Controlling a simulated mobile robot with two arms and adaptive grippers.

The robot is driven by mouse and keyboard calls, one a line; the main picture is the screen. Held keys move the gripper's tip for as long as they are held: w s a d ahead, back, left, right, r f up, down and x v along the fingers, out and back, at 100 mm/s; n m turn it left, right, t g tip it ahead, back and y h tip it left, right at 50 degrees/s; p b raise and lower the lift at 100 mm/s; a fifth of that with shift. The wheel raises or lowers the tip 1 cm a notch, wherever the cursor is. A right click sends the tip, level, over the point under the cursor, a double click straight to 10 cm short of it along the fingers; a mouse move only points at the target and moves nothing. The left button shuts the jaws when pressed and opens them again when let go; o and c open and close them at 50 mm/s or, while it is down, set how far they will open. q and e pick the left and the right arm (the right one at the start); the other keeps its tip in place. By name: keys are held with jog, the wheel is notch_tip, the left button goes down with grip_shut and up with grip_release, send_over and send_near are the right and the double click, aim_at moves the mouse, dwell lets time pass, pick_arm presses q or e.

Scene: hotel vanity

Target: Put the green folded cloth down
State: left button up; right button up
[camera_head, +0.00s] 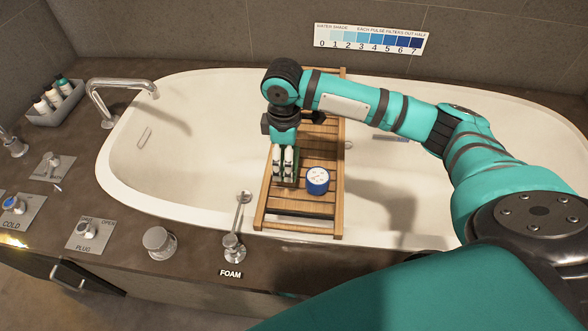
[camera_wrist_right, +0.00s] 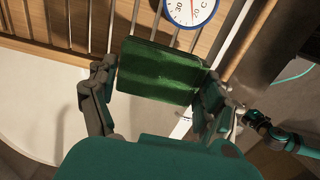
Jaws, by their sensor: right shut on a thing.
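The green folded cloth (camera_wrist_right: 158,72) lies between the two fingers of my right gripper (camera_wrist_right: 160,92) in the right wrist view. In the head view my right gripper (camera_head: 284,162) points down over the left side of the wooden bath rack (camera_head: 262,207). Only a small dark green part of the cloth shows there, behind the fingers. I cannot tell whether the cloth touches the slats. My left gripper is not in the head view. A small teal arm with a grey end (camera_wrist_right: 260,122) at the right of the wrist view looks like mine, too small to read its jaws.
A blue-rimmed round thermometer (camera_head: 318,180) stands on the rack, close right of the gripper. The rack spans the white bathtub (camera_head: 130,180). A chrome faucet (camera_head: 118,92), a small tray of bottles (camera_head: 42,117) and several knobs are on the dark surround.

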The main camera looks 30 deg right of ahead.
notch_tip(320, 180, down, 7)
jog(key=shift+r+b, duration=0.1)
jog(key=shift+b, duration=0.6)
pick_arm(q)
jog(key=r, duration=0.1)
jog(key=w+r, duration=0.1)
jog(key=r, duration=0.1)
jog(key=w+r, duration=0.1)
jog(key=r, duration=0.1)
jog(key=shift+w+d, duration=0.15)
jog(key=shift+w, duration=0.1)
pick_arm(e)
jog(key=o, duration=1.1)
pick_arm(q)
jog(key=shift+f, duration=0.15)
pick_arm(e)
jog(key=shift+r, duration=0.2)
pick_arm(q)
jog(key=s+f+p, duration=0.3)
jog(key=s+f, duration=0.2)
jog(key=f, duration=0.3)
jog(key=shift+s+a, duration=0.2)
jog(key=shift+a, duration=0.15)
pick_arm(e)
notch_tip(320, 180, up, 12)
jog(key=shift+f, duration=0.15)
